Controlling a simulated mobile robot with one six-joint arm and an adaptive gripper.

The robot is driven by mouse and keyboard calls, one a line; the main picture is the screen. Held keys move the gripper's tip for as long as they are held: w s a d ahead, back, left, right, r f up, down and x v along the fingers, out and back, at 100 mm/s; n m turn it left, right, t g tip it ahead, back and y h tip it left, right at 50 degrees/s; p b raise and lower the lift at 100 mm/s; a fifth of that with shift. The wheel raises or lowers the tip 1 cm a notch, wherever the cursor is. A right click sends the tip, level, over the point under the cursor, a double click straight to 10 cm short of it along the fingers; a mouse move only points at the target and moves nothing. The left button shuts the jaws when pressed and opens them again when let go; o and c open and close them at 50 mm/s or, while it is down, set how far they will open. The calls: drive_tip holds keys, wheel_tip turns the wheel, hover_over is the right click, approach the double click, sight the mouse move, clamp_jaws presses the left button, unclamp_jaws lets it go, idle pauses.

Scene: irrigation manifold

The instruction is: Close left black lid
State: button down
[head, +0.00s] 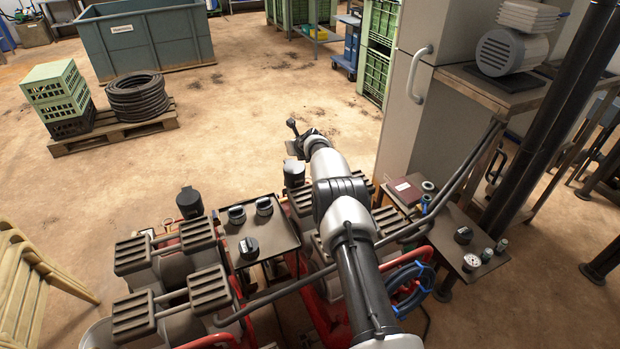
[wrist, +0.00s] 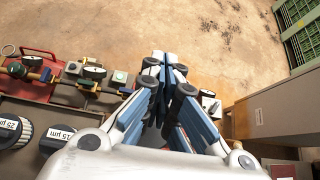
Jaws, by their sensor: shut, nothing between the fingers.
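I cannot pick out the left lid in that view.
Grey ribbed blocks (head: 133,255) and a dark panel with knobs (head: 270,236) fill the manifold. Black caps marked in µm (wrist: 57,138) show in the wrist view. A grey cabinet (head: 400,125) stands right of my arm. Open floor (head: 235,120) lies behind the manifold.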

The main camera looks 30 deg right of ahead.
drive_tip(key=shift+s+r, duration=0.1)
idle(0.3)
drive_tip(key=shift+s+r, duration=0.35)
drive_tip(key=v, duration=1)
drive_tip(key=shift+s, duration=0.4)
